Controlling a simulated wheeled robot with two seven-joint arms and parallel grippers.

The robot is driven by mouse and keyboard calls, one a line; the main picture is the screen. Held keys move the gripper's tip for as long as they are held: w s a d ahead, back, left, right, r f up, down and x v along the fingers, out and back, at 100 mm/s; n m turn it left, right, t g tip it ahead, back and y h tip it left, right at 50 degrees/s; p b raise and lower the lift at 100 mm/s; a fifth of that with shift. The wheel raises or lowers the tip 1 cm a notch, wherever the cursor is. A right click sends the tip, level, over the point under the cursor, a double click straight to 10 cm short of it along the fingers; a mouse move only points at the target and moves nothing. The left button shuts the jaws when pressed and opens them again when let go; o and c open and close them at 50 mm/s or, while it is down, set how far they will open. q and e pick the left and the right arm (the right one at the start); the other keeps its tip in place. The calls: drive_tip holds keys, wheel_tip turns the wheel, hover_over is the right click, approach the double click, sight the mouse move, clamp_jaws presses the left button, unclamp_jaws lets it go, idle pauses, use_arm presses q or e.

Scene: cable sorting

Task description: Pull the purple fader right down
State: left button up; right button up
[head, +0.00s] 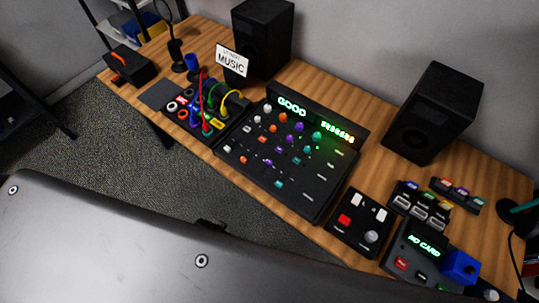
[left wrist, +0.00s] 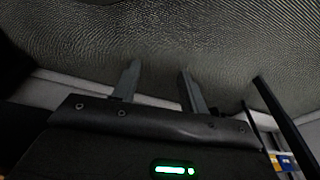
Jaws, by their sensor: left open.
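The mixer (head: 318,197) is a black panel in the middle of the table in the head view, with coloured knobs and small fader caps. Its display reads "GOOD". Purple caps show among its controls, one at the lower left, which looks like the purple fader (head: 267,161). It is too small to tell its exact travel position. My left gripper (left wrist: 157,70) shows in the left wrist view with its two grey fingers apart and nothing between them. My right gripper is not in view.
Two black speakers (head: 262,42) (head: 433,112) stand behind the mixer. A patch box with coloured cables (head: 205,112) and a "MUSIC" sign (head: 232,61) are to its left. A button box (head: 360,223) and a "NO CARD" device (head: 421,256) are to its right. Carpet (head: 95,150) is open in front.

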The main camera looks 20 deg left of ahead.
use_arm(q)
drive_tip(key=w+d+r+m+t+h+p, duration=0.15)
drive_tip(key=w+r, duration=0.25)
drive_tip(key=r, duration=0.6)
drive_tip(key=w+d+r+m+t+y, duration=0.1)
drive_tip(key=w+d+r, duration=0.25)
drive_tip(key=r, duration=0.65)
drive_tip(key=w+d+r+m+h, duration=0.3)
drive_tip(key=w+d+r+m, duration=0.1)
drive_tip(key=d+m, duration=0.4)
drive_tip(key=w+d+r+m+h, duration=0.2)
drive_tip(key=w+d+r+m, duration=0.15)
drive_tip(key=d+m, duration=0.4)
drive_tip(key=w+d+r+m+h, duration=0.3)
drive_tip(key=d+r+m, duration=0.2)
drive_tip(key=d, duration=0.5)
drive_tip(key=m+g+y, duration=0.5)
drive_tip(key=m+y, duration=0.4)
drive_tip(key=m, duration=0.6)
hover_over(270, 160)
drive_tip(key=f, duration=0.1)
wheel_tip(270, 160, down, 11)
drive_tip(key=shift+f+p, duration=0.1)
drive_tip(key=shift+p, duration=0.5)
